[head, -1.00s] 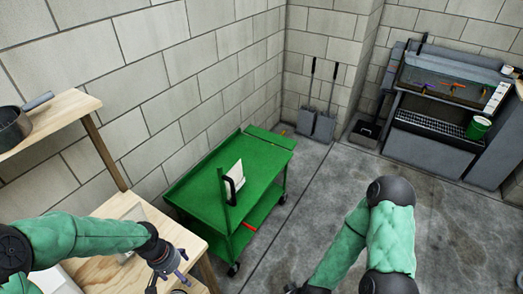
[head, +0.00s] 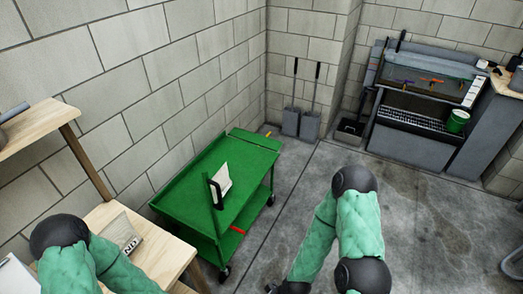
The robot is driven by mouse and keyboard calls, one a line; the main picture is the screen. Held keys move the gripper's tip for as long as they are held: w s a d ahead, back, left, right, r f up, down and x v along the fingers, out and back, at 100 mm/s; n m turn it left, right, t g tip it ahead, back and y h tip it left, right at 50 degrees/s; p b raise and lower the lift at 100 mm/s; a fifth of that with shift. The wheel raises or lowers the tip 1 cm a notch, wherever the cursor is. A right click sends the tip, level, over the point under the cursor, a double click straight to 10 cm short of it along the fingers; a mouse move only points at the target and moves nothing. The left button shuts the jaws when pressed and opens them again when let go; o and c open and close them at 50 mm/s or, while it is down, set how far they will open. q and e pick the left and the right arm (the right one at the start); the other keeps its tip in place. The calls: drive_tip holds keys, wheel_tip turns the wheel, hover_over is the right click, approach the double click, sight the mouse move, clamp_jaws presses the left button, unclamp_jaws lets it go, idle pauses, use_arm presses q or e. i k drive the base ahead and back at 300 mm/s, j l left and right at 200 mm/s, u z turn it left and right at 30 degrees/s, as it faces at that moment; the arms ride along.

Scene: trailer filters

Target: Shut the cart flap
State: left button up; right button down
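The green cart (head: 222,186) stands against the left block wall, with a top deck and a lower shelf. A narrow green flap-like panel (head: 255,141) shows at its far end, beyond a visible seam; I cannot tell its exact angle. A white sheet or box (head: 221,184) and a dark handle (head: 215,194) stand upright near the cart's near end. My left arm is at the lower left, over the wooden table, and its gripper is out of view. My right arm is at the lower centre right; its gripper is cut off by the bottom edge.
A wooden table (head: 158,243) with a printed bag (head: 122,233) is at left, below a wooden shelf (head: 42,122). Two long-handled shovels (head: 310,125) lean on the back wall. Concrete floor right of the cart is clear.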

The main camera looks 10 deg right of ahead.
sight(263, 142)
drive_tip(key=i+l+u, duration=0.15)
drive_tip(key=u, duration=0.2)
drive_tip(key=i+l+u, duration=0.1)
drive_tip(key=l+u, duration=0.25)
drive_tip(key=i+l+u, duration=0.1)
drive_tip(key=l+u, duration=0.25)
drive_tip(key=i+l+u, duration=0.1)
drive_tip(key=l, duration=0.55)
drive_tip(key=i+l+u, duration=0.1)
drive_tip(key=l, duration=0.55)
drive_tip(key=i+l+u, duration=0.1)
drive_tip(key=l, duration=0.6)
drive_tip(key=i+l+u, duration=0.1)
drive_tip(key=l, duration=0.55)
drive_tip(key=i+l, duration=0.35)
